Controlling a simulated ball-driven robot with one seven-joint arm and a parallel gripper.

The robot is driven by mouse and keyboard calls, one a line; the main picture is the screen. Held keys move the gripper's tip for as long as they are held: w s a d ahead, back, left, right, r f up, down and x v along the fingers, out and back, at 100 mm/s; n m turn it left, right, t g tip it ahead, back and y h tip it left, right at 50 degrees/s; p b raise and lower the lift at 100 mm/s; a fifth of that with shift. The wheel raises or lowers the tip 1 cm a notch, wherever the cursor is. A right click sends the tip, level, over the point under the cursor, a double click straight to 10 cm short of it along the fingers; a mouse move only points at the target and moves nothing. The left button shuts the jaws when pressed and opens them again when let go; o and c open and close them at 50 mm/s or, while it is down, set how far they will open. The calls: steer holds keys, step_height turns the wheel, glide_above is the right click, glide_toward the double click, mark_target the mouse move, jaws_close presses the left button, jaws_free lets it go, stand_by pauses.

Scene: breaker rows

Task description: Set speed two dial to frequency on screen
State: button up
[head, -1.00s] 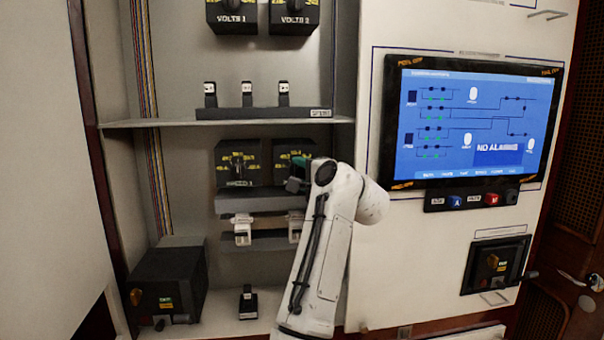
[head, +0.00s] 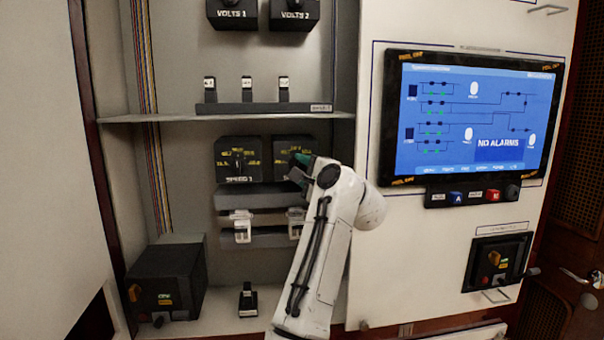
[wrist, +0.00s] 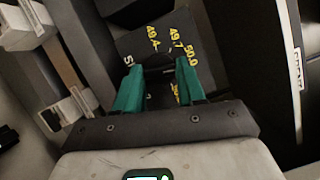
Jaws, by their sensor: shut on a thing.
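The speed two dial box (head: 288,150) is a black box with yellow markings, right of the SPEED 1 box (head: 238,160), and my arm covers much of it in the head view. In the wrist view the dial's face (wrist: 190,35) shows yellow numbers such as 49.7 and 50.0. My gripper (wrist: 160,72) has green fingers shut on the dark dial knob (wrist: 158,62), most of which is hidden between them. In the head view my gripper (head: 303,165) is at this box. The screen (head: 472,120) is blue, with a line diagram and NO ALARMS; I cannot read a frequency on it.
A shelf (head: 230,117) with small switches runs above the speed boxes. White-handled breakers (head: 242,230) sit just below them. A black box (head: 170,285) stands at the lower left. A panel (head: 498,262) with a knob is at the lower right.

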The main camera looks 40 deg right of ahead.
steer(key=m+h+b, duration=0.1)
steer(key=m+h, duration=0.1)
steer(key=m, duration=0.3)
steer(key=m+h+b, duration=0.1)
steer(key=m+h, duration=0.1)
steer(key=m, duration=0.4)
steer(key=f+m+h+b, duration=0.1)
steer(key=m+h, duration=0.2)
steer(key=m, duration=0.2)
steer(key=shift+w+a+m+t, duration=0.2)
steer(key=shift+a+m+t, duration=0.1)
steer(key=shift+t, duration=0.1)
steer(key=o, duration=1)
steer(key=shift+r, duration=0.1)
steer(key=shift+o, duration=0.2)
steer(key=b+v, duration=0.3)
steer(key=v, duration=0.7)
steer(key=shift+s+a+f, duration=0.2)
steer(key=shift+s+f, duration=0.05)
